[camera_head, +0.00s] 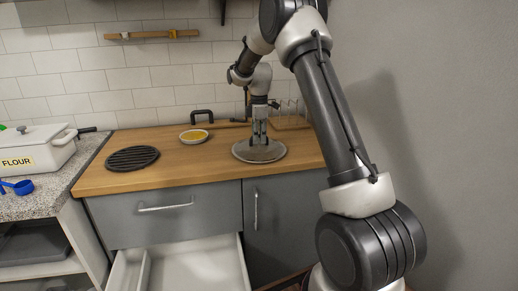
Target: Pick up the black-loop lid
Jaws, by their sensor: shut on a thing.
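A round grey lid (246,152) lies flat, or nearly so, on the wooden counter. My gripper (260,141) points straight down over its middle and is shut on it, at what seems to be its handle. The fingers hide that handle, so I cannot tell its shape or colour. A black loop (202,116) stands up behind the white dish to the left; I cannot see what it belongs to. Whether the grey lid is lifted off the counter at all is too small to tell.
A white dish with yellow contents (194,136) and a round black trivet (132,158) are left of the lid. A wooden rack (290,122) stands close behind right. The drawer (190,265) below is open. A white FLOUR container (34,150) and blue scoop (20,187) are far left.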

